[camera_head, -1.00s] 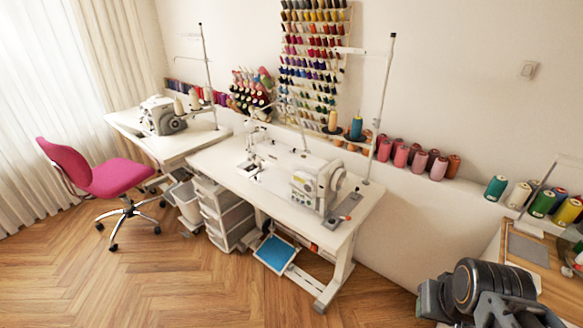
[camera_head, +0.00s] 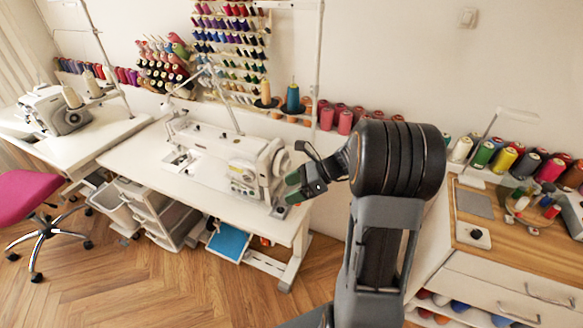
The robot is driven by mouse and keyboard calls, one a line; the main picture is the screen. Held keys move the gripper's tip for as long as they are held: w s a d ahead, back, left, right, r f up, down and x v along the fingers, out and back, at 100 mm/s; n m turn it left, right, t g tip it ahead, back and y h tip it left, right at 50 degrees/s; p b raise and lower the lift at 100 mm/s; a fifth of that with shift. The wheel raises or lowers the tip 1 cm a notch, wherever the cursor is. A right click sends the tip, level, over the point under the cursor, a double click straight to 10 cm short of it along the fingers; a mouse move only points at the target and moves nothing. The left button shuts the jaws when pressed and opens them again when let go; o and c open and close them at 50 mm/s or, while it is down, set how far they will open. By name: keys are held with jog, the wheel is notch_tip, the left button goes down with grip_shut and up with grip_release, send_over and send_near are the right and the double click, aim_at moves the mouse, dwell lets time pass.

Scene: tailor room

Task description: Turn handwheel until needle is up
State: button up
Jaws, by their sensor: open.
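The white sewing machine (camera_head: 215,152) stands on its white table (camera_head: 135,152) in the middle of the view. Its handwheel (camera_head: 280,163) is the round pale part at the machine's right end. My gripper (camera_head: 292,188) is open and empty, with green pads on its fingers. In the picture it overlaps the space just right of and below the handwheel. I cannot tell whether it touches the wheel. The needle is too small to make out at the left end of the machine head, so its height cannot be told.
A thread stand (camera_head: 317,60) rises behind the handwheel. A second sewing machine (camera_head: 52,110) is at the far left. A pink chair (camera_head: 25,195) stands at lower left. A wooden-topped table (camera_head: 480,232) is at right. Several thread cones line the wall ledge. The floor in front is clear.

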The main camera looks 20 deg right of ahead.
jog(key=w+d+f+m+t+y, duration=0.2)
jog(key=w+d+f+m+t, duration=0.15)
jog(key=d+m, duration=0.35)
jog(key=m+t, duration=0.6)
jog(key=m, duration=0.2)
send_near(289, 166)
jog(key=shift+h, duration=0.4)
jog(key=x, duration=0.3)
jog(key=p+x, duration=0.1)
jog(key=x, duration=0.5)
jog(key=shift+s+a+r+p, duration=0.1)
jog(key=shift+a+r+p, duration=0.05)
jog(key=shift+r+p, duration=0.2)
jog(key=shift+f, duration=0.1)
jog(key=c, duration=0.9)
jog(key=shift+f+n+b, duration=0.1)
jog(key=shift+n+b, duration=0.2)
jog(key=shift+b, duration=0.1)
